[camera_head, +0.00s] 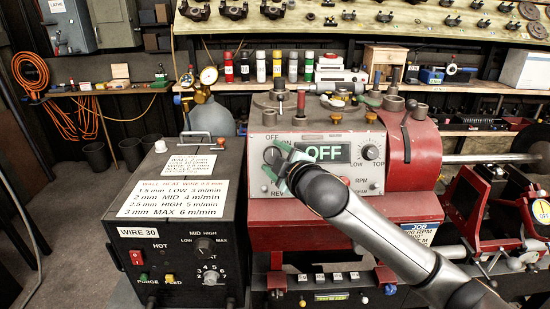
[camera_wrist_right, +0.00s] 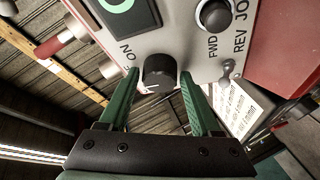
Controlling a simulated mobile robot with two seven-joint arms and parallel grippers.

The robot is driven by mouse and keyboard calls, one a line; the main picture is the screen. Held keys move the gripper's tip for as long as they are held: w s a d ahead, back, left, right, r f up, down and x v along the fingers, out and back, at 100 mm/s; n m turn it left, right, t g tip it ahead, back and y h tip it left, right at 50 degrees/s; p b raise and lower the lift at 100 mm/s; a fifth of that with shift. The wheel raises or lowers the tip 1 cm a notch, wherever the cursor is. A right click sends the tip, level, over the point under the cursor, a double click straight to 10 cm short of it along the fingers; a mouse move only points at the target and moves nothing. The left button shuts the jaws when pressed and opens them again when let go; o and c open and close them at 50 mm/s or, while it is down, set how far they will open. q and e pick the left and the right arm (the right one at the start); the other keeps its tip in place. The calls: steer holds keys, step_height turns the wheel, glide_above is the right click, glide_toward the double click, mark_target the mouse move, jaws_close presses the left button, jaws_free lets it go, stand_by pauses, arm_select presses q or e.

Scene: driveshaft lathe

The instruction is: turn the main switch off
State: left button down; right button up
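The main switch is a round dark knob (camera_head: 272,155) on the grey lathe panel (camera_head: 260,185), beside the OFF and ON labels. The lit green display (camera_head: 322,152) to its right reads OFF. In the right wrist view the knob (camera_wrist_right: 159,73) sits between the two green fingers of my right gripper (camera_wrist_right: 160,73). The fingers are open, with a gap visible on each side of the knob. A pale mark shows on the knob. In the head view my right gripper (camera_head: 285,160) partly covers the knob. My left gripper is not in view.
A dark wire-feed box (camera_head: 184,222) with a red switch (camera_head: 137,257) stands left of the lathe. A second knob, LOW–TOP (camera_head: 369,151), is right of the display. A REV/FWD lever (camera_wrist_right: 227,72) is close to the right finger in the wrist view.

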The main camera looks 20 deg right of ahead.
steer(key=shift+o, duration=1.3)
steer(key=b+v, duration=0.1)
steer(key=v, duration=1.1)
steer(key=shift+s+b, duration=0.25)
steer(key=shift+b, duration=0.05)
steer(key=s+d+f+m+g+h, duration=0.1)
steer(key=s+f+m+g, duration=0.5)
steer(key=s+f, duration=0.9)
steer(key=s+f+m+g, duration=0.55)
steer(key=s+f, duration=0.55)
steer(key=f, duration=0.8)
steer(key=w+a+f+t+y, duration=0.1)
steer(key=w+a+f+t, duration=0.1)
steer(key=f, duration=0.3)
steer(key=w+a+f+t, duration=0.2)
steer(key=f+t, duration=0.1)
steer(key=f, duration=0.2)
steer(key=shift+w+f+n+y, duration=0.2)
steer(key=shift+n+y, duration=0.15)
steer(key=shift+y, duration=0.05)
